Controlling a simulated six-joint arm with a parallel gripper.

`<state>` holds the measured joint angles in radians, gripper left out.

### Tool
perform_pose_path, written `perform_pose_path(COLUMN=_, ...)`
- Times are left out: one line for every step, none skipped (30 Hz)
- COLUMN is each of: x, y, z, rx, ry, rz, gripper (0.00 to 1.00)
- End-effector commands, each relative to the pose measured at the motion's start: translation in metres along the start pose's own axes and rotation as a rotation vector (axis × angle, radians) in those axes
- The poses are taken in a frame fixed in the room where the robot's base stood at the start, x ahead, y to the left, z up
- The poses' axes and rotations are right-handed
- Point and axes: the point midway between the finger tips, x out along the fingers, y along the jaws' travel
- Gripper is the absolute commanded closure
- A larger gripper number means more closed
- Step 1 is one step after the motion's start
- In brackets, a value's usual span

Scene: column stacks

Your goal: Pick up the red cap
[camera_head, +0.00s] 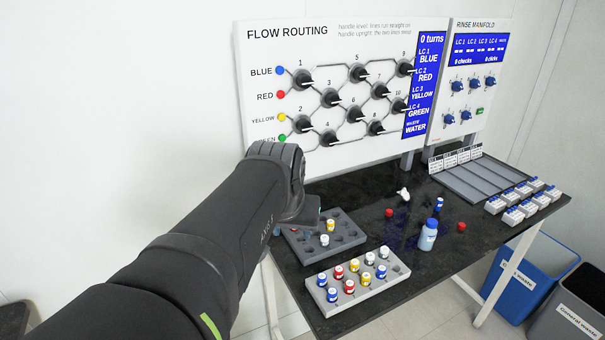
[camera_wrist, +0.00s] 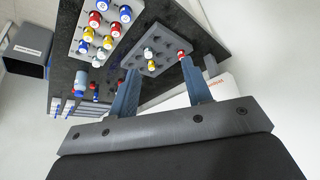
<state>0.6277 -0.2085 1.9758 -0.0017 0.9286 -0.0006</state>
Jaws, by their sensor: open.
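Several red caps show. One loose red cap (camera_head: 389,213) lies on the black table, and another red cap (camera_head: 461,227) lies further right. Red-capped vials (camera_head: 349,287) stand in the light grey rack. In the wrist view, a red cap (camera_wrist: 181,53) shows at the dark grey rack, right by the tip of my gripper's right finger, which partly hides what is below it. My gripper (camera_wrist: 158,66) is open, with its fingers pointing toward the dark rack and nothing seen held between them. In the head view my arm hides most of the gripper and part of that rack.
The dark grey rack (camera_head: 347,233) holds a few vials and has empty holes. The light grey rack (camera_head: 322,296) holds several capped vials in front. A blue-capped bottle (camera_head: 428,236) stands mid-table. The flow routing panel (camera_head: 340,75) rises behind. Bins stand at the right.

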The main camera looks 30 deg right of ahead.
Motion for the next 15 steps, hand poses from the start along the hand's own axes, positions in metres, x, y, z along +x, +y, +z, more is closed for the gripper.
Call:
perform_pose_path(x=0.005, y=0.009, z=-0.020, rx=0.020, ry=-0.006, rz=0.009, gripper=0.55)
perform_pose_path(x=0.007, y=0.013, z=-0.031, rx=0.030, ry=-0.008, rz=0.014, gripper=0.55)
perform_pose_path(x=0.011, y=0.020, z=-0.045, rx=0.044, ry=-0.010, rz=0.021, gripper=0.55)
perform_pose_path(x=0.014, y=0.025, z=-0.056, rx=0.053, ry=-0.012, rz=0.025, gripper=0.55)
perform_pose_path(x=0.017, y=0.031, z=-0.067, rx=0.064, ry=-0.014, rz=0.030, gripper=0.55)
perform_pose_path(x=0.022, y=0.039, z=-0.080, rx=0.078, ry=-0.017, rz=0.036, gripper=0.55)
perform_pose_path(x=0.026, y=0.045, z=-0.090, rx=0.088, ry=-0.019, rz=0.041, gripper=0.55)
perform_pose_path(x=0.030, y=0.051, z=-0.100, rx=0.098, ry=-0.021, rz=0.045, gripper=0.55)
perform_pose_path(x=0.036, y=0.060, z=-0.113, rx=0.112, ry=-0.023, rz=0.051, gripper=0.55)
perform_pose_path(x=0.041, y=0.067, z=-0.122, rx=0.122, ry=-0.025, rz=0.056, gripper=0.55)
perform_pose_path(x=0.046, y=0.074, z=-0.132, rx=0.132, ry=-0.026, rz=0.061, gripper=0.55)
perform_pose_path(x=0.053, y=0.085, z=-0.143, rx=0.146, ry=-0.029, rz=0.066, gripper=0.55)
perform_pose_path(x=0.058, y=0.092, z=-0.152, rx=0.157, ry=-0.030, rz=0.071, gripper=0.55)
perform_pose_path(x=0.064, y=0.100, z=-0.160, rx=0.166, ry=-0.032, rz=0.075, gripper=0.55)
perform_pose_path(x=0.072, y=0.112, z=-0.171, rx=0.181, ry=-0.035, rz=0.082, gripper=0.55)
